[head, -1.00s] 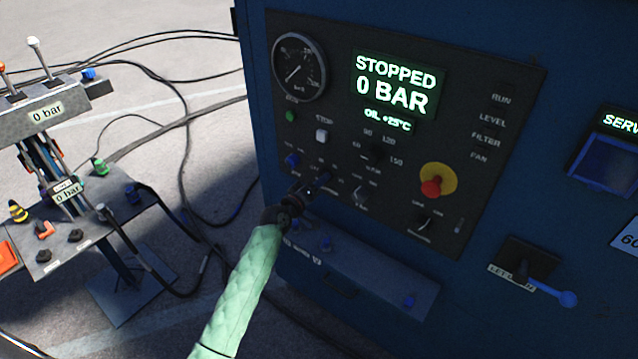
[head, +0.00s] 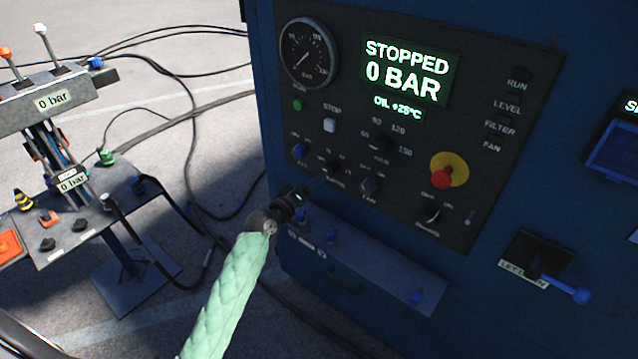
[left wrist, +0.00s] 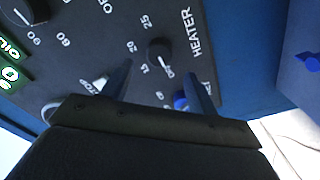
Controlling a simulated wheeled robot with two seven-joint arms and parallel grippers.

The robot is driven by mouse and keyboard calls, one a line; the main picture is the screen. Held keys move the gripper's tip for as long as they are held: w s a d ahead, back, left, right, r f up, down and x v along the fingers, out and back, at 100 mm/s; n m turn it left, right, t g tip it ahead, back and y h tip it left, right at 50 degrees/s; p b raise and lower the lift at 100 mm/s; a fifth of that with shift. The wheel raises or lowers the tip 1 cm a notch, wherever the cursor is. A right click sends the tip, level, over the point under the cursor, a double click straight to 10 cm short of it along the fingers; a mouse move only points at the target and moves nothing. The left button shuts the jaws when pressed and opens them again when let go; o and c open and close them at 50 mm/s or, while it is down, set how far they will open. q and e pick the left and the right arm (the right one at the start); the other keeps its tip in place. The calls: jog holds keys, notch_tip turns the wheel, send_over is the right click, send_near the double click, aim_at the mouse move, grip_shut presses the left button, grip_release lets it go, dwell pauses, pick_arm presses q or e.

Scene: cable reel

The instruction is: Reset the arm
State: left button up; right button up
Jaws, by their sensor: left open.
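My left gripper (head: 312,188) is in front of the lower left of the dark control panel (head: 470,185), its arm in a pale green sleeve (head: 228,300). In the left wrist view the two fingers (left wrist: 158,78) are apart with nothing between them. The black heater knob (left wrist: 160,52) shows just beyond the gap, apart from the fingers. The same knob (head: 335,166) shows in the head view just above the gripper. My right gripper is not in view.
The panel carries a gauge (head: 309,53), a display (head: 406,70) reading STOPPED 0 BAR and a red emergency button (head: 441,177). A blue lever (head: 580,295) sticks out lower right. A valve stand (head: 75,235) with hoses is at left. Floor between is open apart from cables.

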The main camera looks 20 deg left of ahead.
pick_arm(q)
jog(key=shift+s+a, duration=0.2)
jog(key=shift+s, duration=0.35)
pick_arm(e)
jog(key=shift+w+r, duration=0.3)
